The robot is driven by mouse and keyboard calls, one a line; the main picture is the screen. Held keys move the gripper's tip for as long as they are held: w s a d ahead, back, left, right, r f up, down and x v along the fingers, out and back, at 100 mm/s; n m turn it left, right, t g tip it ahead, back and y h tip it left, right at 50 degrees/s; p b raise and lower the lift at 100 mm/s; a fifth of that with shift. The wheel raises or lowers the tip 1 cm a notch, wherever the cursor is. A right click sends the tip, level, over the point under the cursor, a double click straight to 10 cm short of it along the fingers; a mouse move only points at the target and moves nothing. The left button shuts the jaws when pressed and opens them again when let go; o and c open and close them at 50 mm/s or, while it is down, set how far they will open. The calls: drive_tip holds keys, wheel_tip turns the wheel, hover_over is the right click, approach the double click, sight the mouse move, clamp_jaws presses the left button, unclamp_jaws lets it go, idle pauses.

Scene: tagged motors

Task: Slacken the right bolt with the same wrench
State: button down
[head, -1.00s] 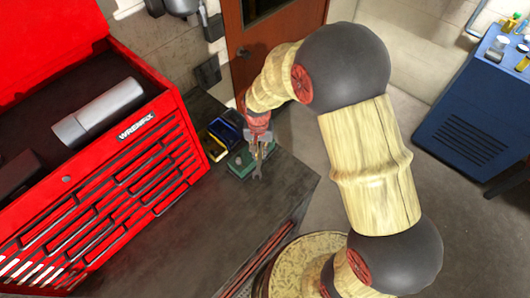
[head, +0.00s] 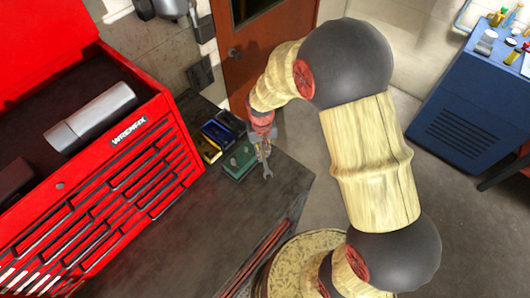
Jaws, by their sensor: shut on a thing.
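My gripper (head: 264,143) hangs at the end of my arm over the far right corner of the dark bench (head: 165,235). It is shut on a grey wrench (head: 267,171), whose open-ended head points down and toward the front of the bench. A small green block (head: 238,163) with small upright parts on top sits on the bench just left of the wrench. Which of these is the right bolt is too small to tell. Whether the wrench touches the block or a bolt cannot be told.
Dark boxes with yellow and blue edges (head: 217,133) stand behind the green block. A large red tool chest (head: 110,165) with a grey cylinder (head: 90,115) on it fills the left. A blue cabinet (head: 465,110) stands far right. The front of the bench is clear.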

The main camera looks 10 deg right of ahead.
drive_tip(key=shift+d, duration=0.1)
drive_tip(key=shift+d+n, duration=0.2)
drive_tip(key=shift+n, duration=0.3)
idle(0.4)
drive_tip(key=shift+r+p, duration=0.65)
drive_tip(key=shift+r, duration=0.2)
idle(0.7)
drive_tip(key=shift+r+p, duration=0.6)
drive_tip(key=shift+r, duration=0.3)
wheel_tip(320, 180, up, 5)
drive_tip(key=p, duration=0.3)
